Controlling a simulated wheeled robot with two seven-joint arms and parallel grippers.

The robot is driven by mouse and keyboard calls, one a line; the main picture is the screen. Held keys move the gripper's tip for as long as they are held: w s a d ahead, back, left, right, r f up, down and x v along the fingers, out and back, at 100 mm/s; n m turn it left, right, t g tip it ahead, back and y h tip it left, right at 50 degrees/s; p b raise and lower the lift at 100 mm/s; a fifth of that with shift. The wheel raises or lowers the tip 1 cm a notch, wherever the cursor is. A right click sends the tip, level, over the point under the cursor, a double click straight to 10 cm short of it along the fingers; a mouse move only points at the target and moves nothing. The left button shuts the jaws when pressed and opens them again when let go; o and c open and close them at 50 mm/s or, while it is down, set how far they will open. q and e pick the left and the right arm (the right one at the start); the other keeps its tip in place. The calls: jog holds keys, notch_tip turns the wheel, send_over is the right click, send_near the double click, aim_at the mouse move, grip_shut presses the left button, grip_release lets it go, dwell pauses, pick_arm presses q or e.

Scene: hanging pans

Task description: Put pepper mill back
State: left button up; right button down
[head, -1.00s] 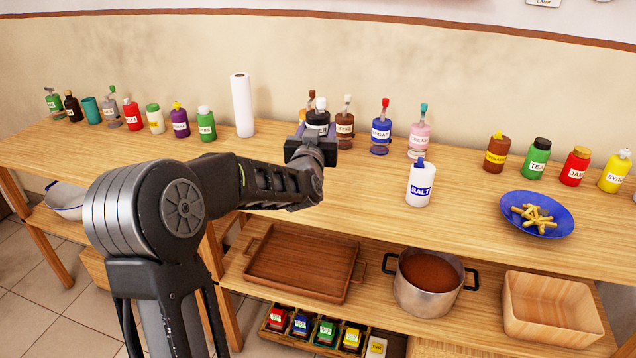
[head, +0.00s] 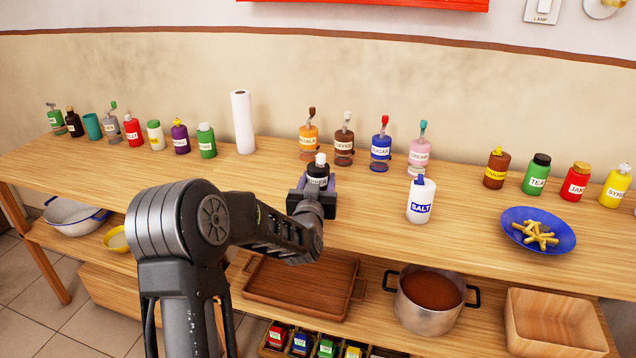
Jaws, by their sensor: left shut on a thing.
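The pepper mill (head: 318,173) is a black shaker with a white knob and a white label. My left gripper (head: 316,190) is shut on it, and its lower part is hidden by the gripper. It looks upright over the front half of the wooden counter (head: 262,190); I cannot tell whether its base touches the wood. The white salt shaker (head: 420,202) with a blue cap stands on the counter to the right of the mill, apart from it. My right gripper is not in view.
Behind the mill stand orange (head: 308,142), coffee (head: 344,146), sugar (head: 380,148) and cream (head: 419,156) dispensers. A paper roll (head: 243,122) stands back left. A blue plate of fries (head: 538,218) is at right. The counter between mill and salt is clear.

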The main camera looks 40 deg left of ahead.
pick_arm(q)
jog(key=shift+f, duration=0.2)
jog(key=shift+f, duration=0.15)
jog(key=o, duration=1.5)
jog(key=shift+r, duration=0.2)
jog(key=b+v, duration=0.1)
jog(key=v, duration=1.1)
jog(key=shift+f, duration=0.1)
